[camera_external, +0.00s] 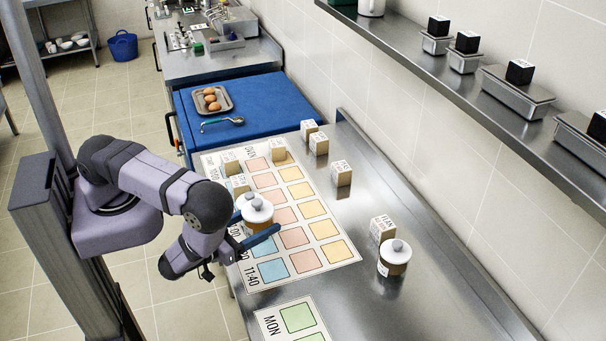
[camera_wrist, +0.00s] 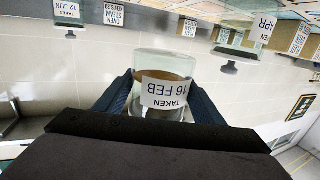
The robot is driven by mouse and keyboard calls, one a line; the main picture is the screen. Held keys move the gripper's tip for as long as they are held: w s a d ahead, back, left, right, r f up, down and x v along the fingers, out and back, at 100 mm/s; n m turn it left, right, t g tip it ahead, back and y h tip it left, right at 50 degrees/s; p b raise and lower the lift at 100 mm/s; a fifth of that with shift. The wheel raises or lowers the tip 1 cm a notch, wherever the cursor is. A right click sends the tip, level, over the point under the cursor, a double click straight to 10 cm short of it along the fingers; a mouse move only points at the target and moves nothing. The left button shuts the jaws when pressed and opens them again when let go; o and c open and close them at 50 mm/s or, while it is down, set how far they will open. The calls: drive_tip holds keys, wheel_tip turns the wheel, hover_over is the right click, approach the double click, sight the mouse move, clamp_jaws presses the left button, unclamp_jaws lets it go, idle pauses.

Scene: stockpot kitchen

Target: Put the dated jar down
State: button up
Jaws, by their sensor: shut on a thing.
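My gripper (camera_external: 259,222) is shut around a jar (camera_external: 257,207) with a whitish lid and round grey knob. It is over the near-left part of the planning sheet (camera_external: 345,262), which has blue, pink and yellow squares. In the wrist view, which is upside down, the jar (camera_wrist: 165,62) is clear with brownish contents, between both fingers (camera_wrist: 162,100). Its label (camera_wrist: 165,92) reads "TAKEN 16 FEB". The jar seems held above the sheet; the gap is hard to judge. A second lidded jar (camera_external: 395,258) stands on the steel counter to the right; its label is not readable there.
A wooden block (camera_external: 382,229) stands beside the second jar. Several labelled blocks (camera_external: 341,173) stand on the sheet's far end and the counter. A smaller sheet marked MON (camera_external: 272,325) lies nearer. A wall shelf (camera_external: 450,75) holds lidded pans. Counter right of the sheet is mostly bare.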

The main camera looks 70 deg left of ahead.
sight(259, 223)
drive_tip(key=w+y+b, duration=0.1)
drive_tip(key=w+a+n+y+b, duration=0.1)
drive_tip(key=b, duration=0.1)
drive_tip(key=shift+w+a+f+g, duration=0.15)
drive_tip(key=shift+w+f+g, duration=0.05)
drive_tip(key=shift+f+g, duration=0.2)
drive_tip(key=shift+w+a+n+y+b, duration=0.3)
drive_tip(key=shift+a+n+b, duration=0.15)
drive_tip(key=shift+b, duration=0.3)
drive_tip(key=shift+a+f, duration=0.15)
drive_tip(key=shift+a, duration=0.1)
